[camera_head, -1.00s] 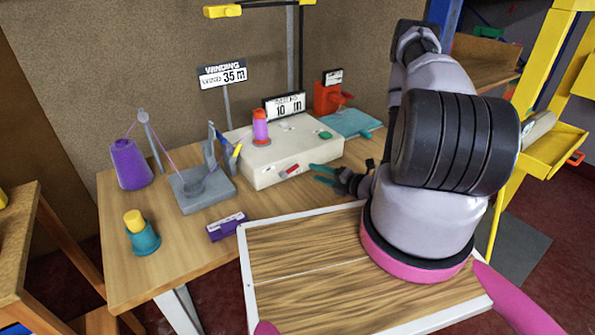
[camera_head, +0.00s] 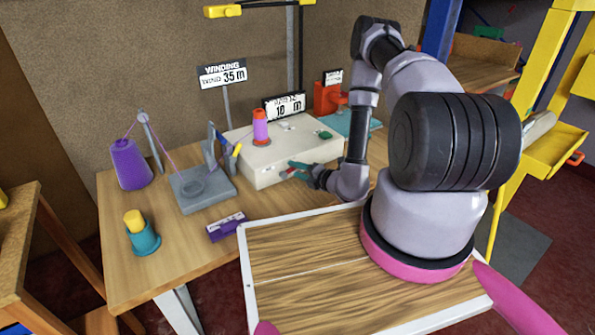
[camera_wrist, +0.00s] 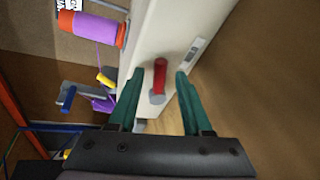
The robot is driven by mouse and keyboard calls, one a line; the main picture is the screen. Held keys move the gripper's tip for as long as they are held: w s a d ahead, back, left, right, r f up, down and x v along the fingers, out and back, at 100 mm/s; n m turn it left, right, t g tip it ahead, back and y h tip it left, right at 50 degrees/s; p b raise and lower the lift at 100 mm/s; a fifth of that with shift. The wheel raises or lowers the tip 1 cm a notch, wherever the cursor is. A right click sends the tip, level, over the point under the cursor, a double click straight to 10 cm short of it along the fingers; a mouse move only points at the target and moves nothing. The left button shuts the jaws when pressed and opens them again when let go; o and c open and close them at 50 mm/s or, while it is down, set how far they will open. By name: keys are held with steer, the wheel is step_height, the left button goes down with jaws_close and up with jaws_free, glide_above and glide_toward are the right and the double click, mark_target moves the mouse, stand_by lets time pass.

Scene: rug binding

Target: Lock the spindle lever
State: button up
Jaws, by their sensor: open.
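The spindle lever has a red handle (camera_wrist: 160,76) on the front face of the white winder box (camera_head: 262,177). In the wrist view it lies between the two teal fingers of my gripper (camera_wrist: 159,78), with a gap on each side. In the head view my gripper (camera_head: 290,169) is at the box's front face and largely covers the lever. A purple spool with an orange base (camera_wrist: 93,28) stands on the box, and it also shows in the head view (camera_head: 260,125).
A grey tension stand (camera_head: 203,190) is left of the box, with a purple thread cone (camera_head: 130,165) further left. A purple labelled block (camera_head: 226,227) and a teal cup (camera_head: 144,240) are near the table's front. An orange device (camera_head: 327,97) stands behind right.

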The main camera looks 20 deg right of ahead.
jaws_close()
steer(key=shift+d+f+m+y, duration=0.2)
steer(key=shift+f+m+y, duration=0.2)
steer(key=shift+m, duration=0.2)
steer(key=shift+f+m+y, duration=0.3)
steer(key=shift+m, duration=0.6)
jaws_free()
steer(key=v, duration=1)
steer(key=shift+s+d, duration=0.15)
steer(key=shift+s, duration=0.2)
